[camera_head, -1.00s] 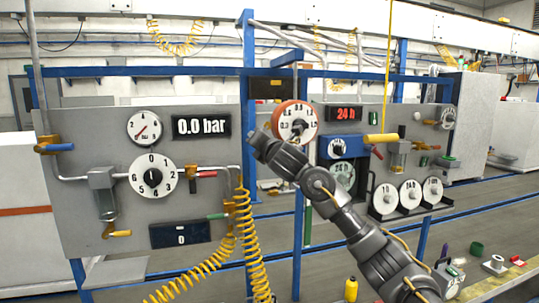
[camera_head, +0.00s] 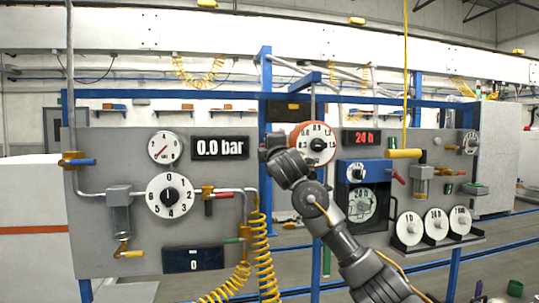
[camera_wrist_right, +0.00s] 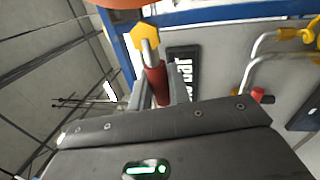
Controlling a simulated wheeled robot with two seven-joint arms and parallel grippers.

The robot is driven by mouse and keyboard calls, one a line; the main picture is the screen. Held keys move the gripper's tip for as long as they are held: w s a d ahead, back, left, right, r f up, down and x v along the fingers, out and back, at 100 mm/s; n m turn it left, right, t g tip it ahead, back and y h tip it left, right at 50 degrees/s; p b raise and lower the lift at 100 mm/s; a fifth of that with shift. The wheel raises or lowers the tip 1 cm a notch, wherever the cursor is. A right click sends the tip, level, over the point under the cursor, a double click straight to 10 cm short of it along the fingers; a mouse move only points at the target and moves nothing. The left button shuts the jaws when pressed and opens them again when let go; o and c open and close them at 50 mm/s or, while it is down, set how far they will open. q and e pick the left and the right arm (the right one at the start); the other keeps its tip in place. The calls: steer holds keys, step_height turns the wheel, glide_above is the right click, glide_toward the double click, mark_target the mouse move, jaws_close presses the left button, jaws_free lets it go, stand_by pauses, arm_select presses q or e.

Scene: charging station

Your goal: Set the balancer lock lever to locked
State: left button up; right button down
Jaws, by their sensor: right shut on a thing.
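The balancer (camera_head: 313,144) is a round orange drum with a white dial, hanging at the middle of the head view. The lock lever has a red handle (camera_wrist_right: 157,85), a bare metal shaft and a yellow hub (camera_wrist_right: 146,36), seen in the right wrist view below the drum's orange edge. My right gripper (camera_wrist_right: 158,93) is shut on the red handle, with one finger on each side. In the head view my right gripper (camera_head: 273,146) is at the drum's left side and its hand hides the lever. My left gripper is not in view.
A grey panel at left carries a 0.0 bar display (camera_head: 220,148) and a numbered dial (camera_head: 170,195). A blue box (camera_head: 363,173) stands right of the balancer, behind my right arm. A yellow coiled hose (camera_head: 263,250) hangs below. Blue posts (camera_head: 265,100) frame the area.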

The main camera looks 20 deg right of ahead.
steer(key=shift+r+m, duration=0.15)
steer(key=shift+m, duration=0.35)
steer(key=shift+r, duration=0.1)
steer(key=c, duration=1.6)
jaws_free()
steer(key=shift+c, duration=0.2)
steer(key=shift+s+f+b, duration=0.2)
steer(key=shift+s+b, duration=0.1)
steer(key=shift+b, duration=0.05)
steer(key=b+v, duration=0.4)
steer(key=v, duration=0.6)
steer(key=shift+a, duration=0.15)
